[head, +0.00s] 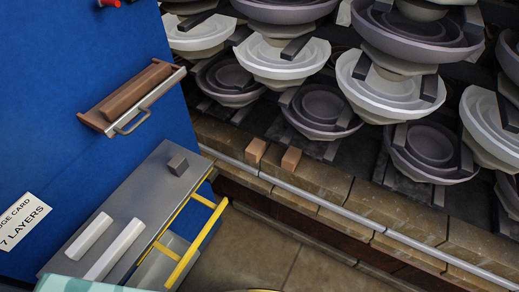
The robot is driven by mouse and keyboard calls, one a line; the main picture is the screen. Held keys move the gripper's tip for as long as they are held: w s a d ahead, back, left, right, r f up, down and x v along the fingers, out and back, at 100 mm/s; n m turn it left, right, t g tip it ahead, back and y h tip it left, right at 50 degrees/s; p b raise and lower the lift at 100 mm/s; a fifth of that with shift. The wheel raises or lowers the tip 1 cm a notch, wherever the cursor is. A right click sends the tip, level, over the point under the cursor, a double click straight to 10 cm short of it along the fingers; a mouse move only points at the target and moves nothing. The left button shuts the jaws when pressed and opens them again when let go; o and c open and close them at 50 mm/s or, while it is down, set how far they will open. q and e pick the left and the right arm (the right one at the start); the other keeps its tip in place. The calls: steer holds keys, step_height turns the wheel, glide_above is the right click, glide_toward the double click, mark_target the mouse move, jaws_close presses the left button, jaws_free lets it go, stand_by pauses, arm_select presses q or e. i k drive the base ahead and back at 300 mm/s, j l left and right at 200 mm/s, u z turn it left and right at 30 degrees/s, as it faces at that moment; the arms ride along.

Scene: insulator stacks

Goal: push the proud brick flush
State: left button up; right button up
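A course of brown bricks (398,216) runs along the front of the kiln-like shelf, from the upper middle to the lower right. Two small tan brick pieces (255,150) (291,159) stand up on top of this course, side by side with a gap between them. A pale metal rail (318,201) runs along the front of the course. I cannot tell for certain which brick is the proud one. Neither of my grippers shows in the head view.
Stacked grey and white insulators (285,57) fill the shelf behind the bricks. At left stands a grey-topped cart (142,192) with two white bars, a dark block and yellow rails. A blue panel (62,90) holds a brown block on a handled bracket (132,95). Tiled floor (262,250) is clear.

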mark_target(255, 149)
steer(key=i+l+u, duration=0.15)
steer(key=l, duration=0.25)
steer(key=i+l+u, duration=0.15)
steer(key=l, duration=0.25)
steer(key=l+u, duration=0.2)
steer(key=l, duration=0.2)
